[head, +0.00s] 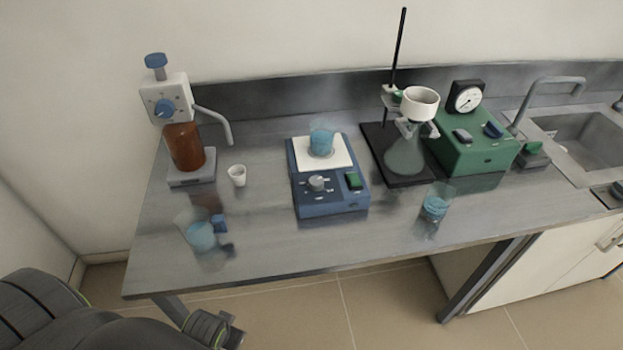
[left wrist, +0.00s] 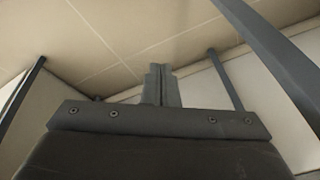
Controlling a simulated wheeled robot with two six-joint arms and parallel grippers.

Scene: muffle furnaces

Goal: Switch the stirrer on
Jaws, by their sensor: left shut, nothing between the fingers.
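The stirrer (head: 330,195) is a blue box with a white top plate (head: 338,158), standing mid-table in the head view. Its front panel has a grey knob (head: 317,183) and a green switch (head: 353,180) at the right. A beaker of blue liquid (head: 321,138) stands on the plate. My left gripper (head: 234,330) is at the bottom left of the head view, in front of the table's front edge and well away from the stirrer. In the left wrist view its fingers (left wrist: 160,84) are shut and empty, with floor behind. My right gripper is not in view.
A bottle with a dispenser (head: 185,146), a small white cup (head: 237,175) and a beaker (head: 198,235) stand left. A flask on a stand (head: 405,155), a green pump box (head: 475,145), another beaker (head: 436,204) and a sink (head: 585,140) are right. The table before the stirrer is clear.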

